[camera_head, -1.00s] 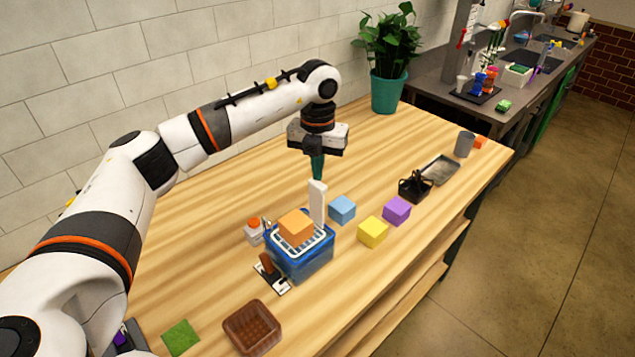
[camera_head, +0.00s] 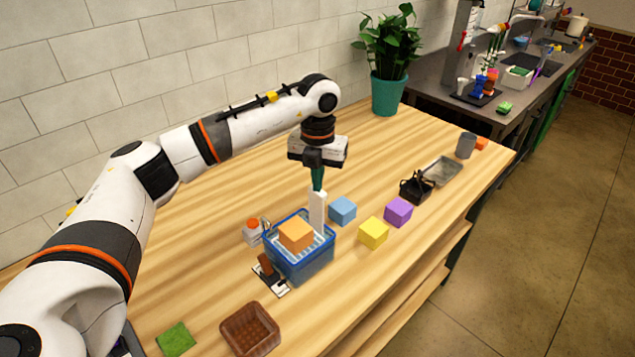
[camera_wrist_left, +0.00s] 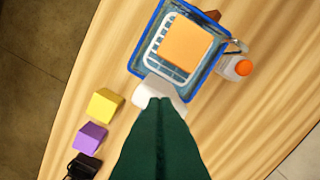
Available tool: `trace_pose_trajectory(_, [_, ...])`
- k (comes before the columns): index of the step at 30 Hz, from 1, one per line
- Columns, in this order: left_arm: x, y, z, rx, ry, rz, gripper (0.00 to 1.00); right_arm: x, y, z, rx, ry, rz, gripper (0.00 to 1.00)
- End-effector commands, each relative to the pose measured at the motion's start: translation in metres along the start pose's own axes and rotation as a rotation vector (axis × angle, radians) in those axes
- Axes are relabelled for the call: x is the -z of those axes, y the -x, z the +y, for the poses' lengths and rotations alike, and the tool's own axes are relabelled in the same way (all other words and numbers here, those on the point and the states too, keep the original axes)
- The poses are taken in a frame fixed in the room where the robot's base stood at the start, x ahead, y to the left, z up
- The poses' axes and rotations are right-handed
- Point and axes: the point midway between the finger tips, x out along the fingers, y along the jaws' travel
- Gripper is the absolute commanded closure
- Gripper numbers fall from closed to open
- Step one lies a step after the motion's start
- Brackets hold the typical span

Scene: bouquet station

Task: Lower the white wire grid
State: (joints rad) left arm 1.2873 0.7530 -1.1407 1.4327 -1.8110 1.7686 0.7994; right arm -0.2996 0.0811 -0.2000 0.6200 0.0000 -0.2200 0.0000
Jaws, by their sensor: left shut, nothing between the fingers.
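The white wire grid (camera_head: 322,243) lies inside the blue bin (camera_head: 308,268), below its rim, and carries an orange block (camera_head: 296,234). In the left wrist view the grid's bars (camera_wrist_left: 157,57) show around the orange block (camera_wrist_left: 185,43). A white upright handle (camera_head: 317,210) rises at the bin's back right side. My left gripper (camera_head: 318,186) is shut and empty, with its dark green fingers pointing down at the handle's top. The fingers look to touch it, and they hide part of it in the left wrist view. My right gripper is not in view.
Blue (camera_head: 342,210), yellow (camera_head: 373,233) and purple (camera_head: 398,211) blocks stand right of the bin. A small orange-capped bottle (camera_head: 253,231) stands at its left. A brown basket (camera_head: 250,328) and green pad (camera_head: 176,338) lie in front. The table's back middle is clear.

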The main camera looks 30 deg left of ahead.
Motion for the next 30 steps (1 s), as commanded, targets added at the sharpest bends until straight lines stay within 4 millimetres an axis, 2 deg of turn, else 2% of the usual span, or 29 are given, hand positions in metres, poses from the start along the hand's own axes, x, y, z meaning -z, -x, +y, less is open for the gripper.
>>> trace_pose_trajectory(13, [0.0, -0.003, 0.0, 0.0, 0.0, 0.0, 1.0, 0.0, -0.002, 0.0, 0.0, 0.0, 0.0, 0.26])
trace_pose_trajectory(30, [0.0, -0.023, 0.0, 0.0, 0.0, -0.001, 1.0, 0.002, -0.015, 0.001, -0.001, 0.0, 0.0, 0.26])
